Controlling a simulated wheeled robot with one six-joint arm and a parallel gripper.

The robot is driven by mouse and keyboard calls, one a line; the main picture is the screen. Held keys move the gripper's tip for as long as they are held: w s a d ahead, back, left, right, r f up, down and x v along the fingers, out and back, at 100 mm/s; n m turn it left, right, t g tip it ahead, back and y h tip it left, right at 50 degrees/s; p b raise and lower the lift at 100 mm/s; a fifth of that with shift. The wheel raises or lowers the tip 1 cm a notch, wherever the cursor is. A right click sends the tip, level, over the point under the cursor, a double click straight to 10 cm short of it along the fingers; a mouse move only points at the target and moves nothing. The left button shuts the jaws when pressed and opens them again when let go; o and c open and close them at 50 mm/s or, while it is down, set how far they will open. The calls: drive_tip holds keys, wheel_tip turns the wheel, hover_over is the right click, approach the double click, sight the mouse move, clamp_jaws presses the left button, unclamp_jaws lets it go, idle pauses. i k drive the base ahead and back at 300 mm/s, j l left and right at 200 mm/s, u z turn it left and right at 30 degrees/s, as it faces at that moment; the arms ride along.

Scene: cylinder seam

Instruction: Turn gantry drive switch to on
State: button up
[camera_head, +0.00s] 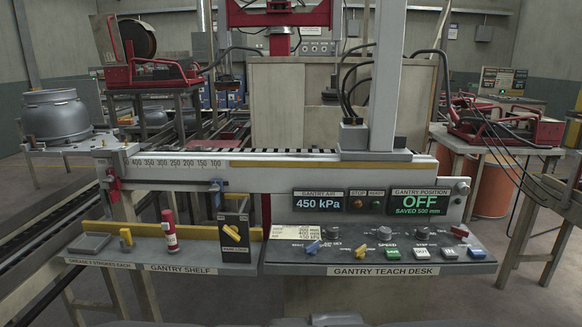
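The gantry teach desk (380,270) is at the lower centre, sloping toward me. The gantry position display (418,203) above reads OFF, saved 500 mm. My gripper is not in view.
Left of the desk, the gantry shelf (185,268) holds a red tube (169,230), a small yellow item (126,237) and a boxed yellow lever (231,232). The air display (318,201) reads 450 kPa. A grey upright (385,90) rises behind the desk. The space over the desk front looks clear.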

sight(460, 234)
drive_tip(key=k, duration=0.3)
drive_tip(key=i+j+u, duration=0.15)
drive_tip(key=z, duration=1.5)
drive_tip(key=i+j, duration=0.05)
drive_tip(key=j, duration=0.05)
